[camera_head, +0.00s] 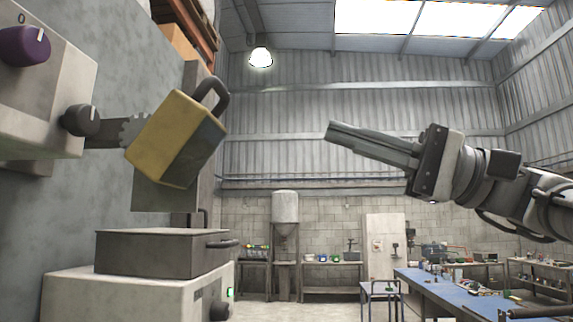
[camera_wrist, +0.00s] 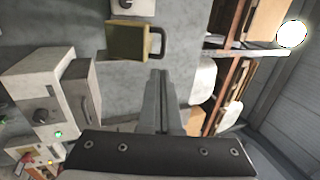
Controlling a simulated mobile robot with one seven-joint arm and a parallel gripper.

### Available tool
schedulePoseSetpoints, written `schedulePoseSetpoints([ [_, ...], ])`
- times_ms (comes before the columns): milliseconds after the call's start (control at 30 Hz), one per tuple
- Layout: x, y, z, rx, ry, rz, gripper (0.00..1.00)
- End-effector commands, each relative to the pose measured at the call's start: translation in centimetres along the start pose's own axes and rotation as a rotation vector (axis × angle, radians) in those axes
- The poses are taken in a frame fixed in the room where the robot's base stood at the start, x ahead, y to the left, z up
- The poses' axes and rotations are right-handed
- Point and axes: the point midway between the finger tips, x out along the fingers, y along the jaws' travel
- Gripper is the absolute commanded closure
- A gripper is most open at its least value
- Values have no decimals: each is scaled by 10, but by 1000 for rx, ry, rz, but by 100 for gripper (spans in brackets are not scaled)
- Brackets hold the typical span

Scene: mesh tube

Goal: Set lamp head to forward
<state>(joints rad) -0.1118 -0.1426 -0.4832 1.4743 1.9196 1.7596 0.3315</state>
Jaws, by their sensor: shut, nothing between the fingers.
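The lamp head looks to be the yellow box (camera_head: 172,140) with a dark curved handle (camera_head: 213,93). It is tilted and hangs on a short arm with a toothed joint (camera_head: 134,130) and a dark knob (camera_head: 80,120), fixed to a pale wall housing (camera_head: 55,85). In the wrist view the yellow box (camera_wrist: 125,41) lies beyond my fingertips, with its handle on its right. My gripper (camera_head: 330,130) is shut and empty, in the air to the right of the box and apart from it. Its closed fingers also show in the wrist view (camera_wrist: 157,75).
A purple knob (camera_head: 24,46) sits on the housing. Below the lamp is a grey metal box (camera_head: 150,254) with a side handle, on a pale cabinet (camera_head: 130,292). A blue workbench (camera_head: 450,292) stands at the lower right. Open air separates my gripper and the lamp.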

Motion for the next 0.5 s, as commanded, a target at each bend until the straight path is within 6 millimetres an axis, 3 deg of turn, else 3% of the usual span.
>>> schedulePoseSetpoints([
  [133,0,-2,-2,-14,-19,-32,100],
  [233,10,-3,-2,-14,-21,-33,100],
  [500,65,-6,0,-12,-22,-30,100],
])
